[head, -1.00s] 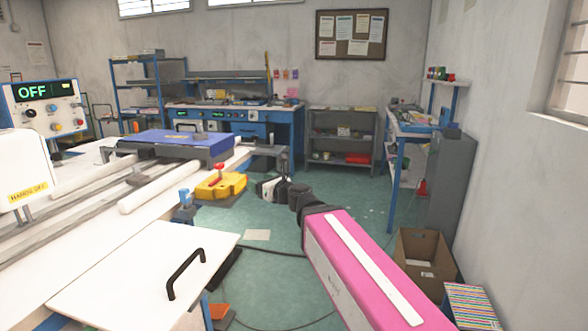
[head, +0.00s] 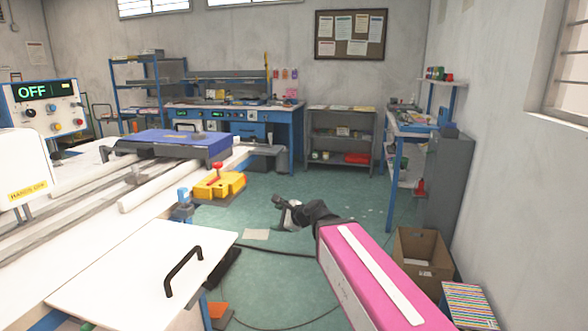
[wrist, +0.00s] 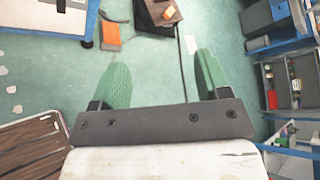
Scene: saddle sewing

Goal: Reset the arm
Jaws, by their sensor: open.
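My pink arm (head: 385,275) reaches forward from the lower right in the head view. My gripper is at its far end, small and dark, over the green floor right of the white machine table; its fingers are hard to make out there. In the wrist view my gripper (wrist: 161,82) shows two green fingers spread wide apart, with nothing between them but floor. It touches nothing that I can see.
The white machine table (head: 130,265) with a black handle fills the left side. A cardboard box (head: 424,255) and a striped stack (head: 467,302) stand at right. The middle floor (head: 330,190) is open.

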